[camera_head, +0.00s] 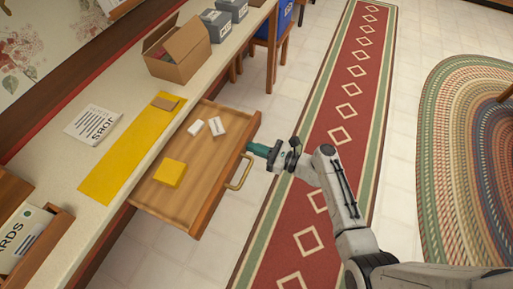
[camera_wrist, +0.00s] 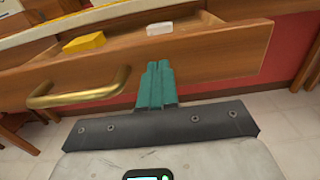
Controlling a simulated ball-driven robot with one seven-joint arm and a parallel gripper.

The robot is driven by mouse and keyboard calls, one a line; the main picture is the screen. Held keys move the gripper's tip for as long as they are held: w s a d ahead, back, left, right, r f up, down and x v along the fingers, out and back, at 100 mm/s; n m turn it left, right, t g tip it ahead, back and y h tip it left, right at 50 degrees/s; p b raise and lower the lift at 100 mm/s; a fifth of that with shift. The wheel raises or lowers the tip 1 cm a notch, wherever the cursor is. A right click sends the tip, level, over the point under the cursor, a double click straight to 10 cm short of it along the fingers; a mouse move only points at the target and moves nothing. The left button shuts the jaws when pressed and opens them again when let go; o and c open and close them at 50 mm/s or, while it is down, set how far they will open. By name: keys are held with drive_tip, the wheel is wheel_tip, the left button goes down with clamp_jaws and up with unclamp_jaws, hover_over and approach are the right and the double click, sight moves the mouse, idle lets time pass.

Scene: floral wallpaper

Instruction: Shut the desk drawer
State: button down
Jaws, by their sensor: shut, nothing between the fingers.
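The wooden desk drawer (camera_head: 201,189) is pulled out from under the desk in the head view, with a brass handle (camera_head: 240,172) on its front. A yellow block (camera_head: 170,173) and two small white items (camera_head: 206,126) lie inside it. My gripper (camera_head: 250,149) is shut and empty at the drawer front, toward its far end beyond the handle. In the wrist view the green fingers (camera_wrist: 156,78) are together in front of the drawer front (camera_wrist: 215,56), to the right of the handle (camera_wrist: 80,92). I cannot tell whether the tips touch the wood.
The desk top (camera_head: 52,172) carries a yellow mat (camera_head: 113,172), a paper sign (camera_head: 93,124), an open cardboard box (camera_head: 178,56) and grey boxes (camera_head: 216,24). A red runner (camera_head: 330,150) and a braided oval rug (camera_head: 470,160) lie on the tiled floor. The floor beside the drawer is clear.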

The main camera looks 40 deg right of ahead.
sight(192, 125)
drive_tip(key=b+x, duration=0.9)
drive_tip(key=x, duration=1.5)
drive_tip(key=shift+f, duration=0.15)
drive_tip(key=shift+w+a+b, duration=0.35)
drive_tip(key=shift+w+b, duration=0.15)
drive_tip(key=shift+w+r, duration=0.1)
drive_tip(key=shift+r, duration=0.3)
